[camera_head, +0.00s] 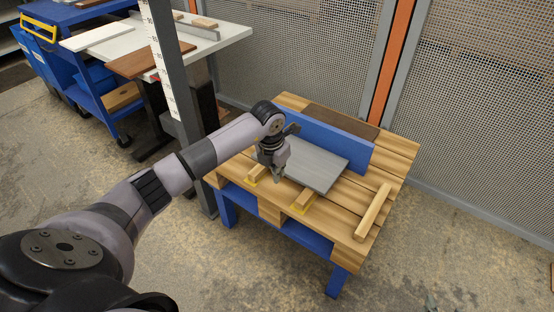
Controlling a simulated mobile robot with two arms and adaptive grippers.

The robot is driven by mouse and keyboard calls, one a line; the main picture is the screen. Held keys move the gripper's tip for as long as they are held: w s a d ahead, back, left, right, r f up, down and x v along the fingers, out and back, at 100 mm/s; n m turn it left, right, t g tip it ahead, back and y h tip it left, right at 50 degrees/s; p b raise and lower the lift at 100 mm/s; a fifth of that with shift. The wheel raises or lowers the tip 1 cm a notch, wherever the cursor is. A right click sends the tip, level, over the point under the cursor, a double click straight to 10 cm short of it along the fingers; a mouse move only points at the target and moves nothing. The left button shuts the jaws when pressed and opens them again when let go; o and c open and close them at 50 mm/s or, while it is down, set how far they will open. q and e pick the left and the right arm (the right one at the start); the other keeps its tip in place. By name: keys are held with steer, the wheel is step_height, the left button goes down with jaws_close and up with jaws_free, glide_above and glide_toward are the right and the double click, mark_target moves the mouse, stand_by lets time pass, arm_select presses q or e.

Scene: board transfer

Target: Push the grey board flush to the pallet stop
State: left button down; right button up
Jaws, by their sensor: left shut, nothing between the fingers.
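The grey board (318,168) lies flat on the wooden pallet table (335,228), its near side over light wooden strips with yellow feet. A long blue upright panel (345,148), which looks like the pallet stop, stands along the board's far side. I cannot tell whether the board touches it. My left gripper (277,180) points down, shut and empty, at the board's near left edge. It hides that part of the board, and contact is unclear. My right gripper is not in view.
A light wooden bar (372,212) lies along the table's right side. A dark brown board (340,119) lies behind the blue panel. A grey post (172,75) stands left of the table, before a white worktable (225,36). Mesh fencing (480,110) closes off the back.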

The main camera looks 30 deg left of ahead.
arm_select(q)
steer(key=shift+r+p, duration=0.3)
steer(key=shift+r, duration=0.15)
step_height(320, 180, up, 4)
steer(key=p, duration=0.3)
steer(key=shift+f, duration=0.15)
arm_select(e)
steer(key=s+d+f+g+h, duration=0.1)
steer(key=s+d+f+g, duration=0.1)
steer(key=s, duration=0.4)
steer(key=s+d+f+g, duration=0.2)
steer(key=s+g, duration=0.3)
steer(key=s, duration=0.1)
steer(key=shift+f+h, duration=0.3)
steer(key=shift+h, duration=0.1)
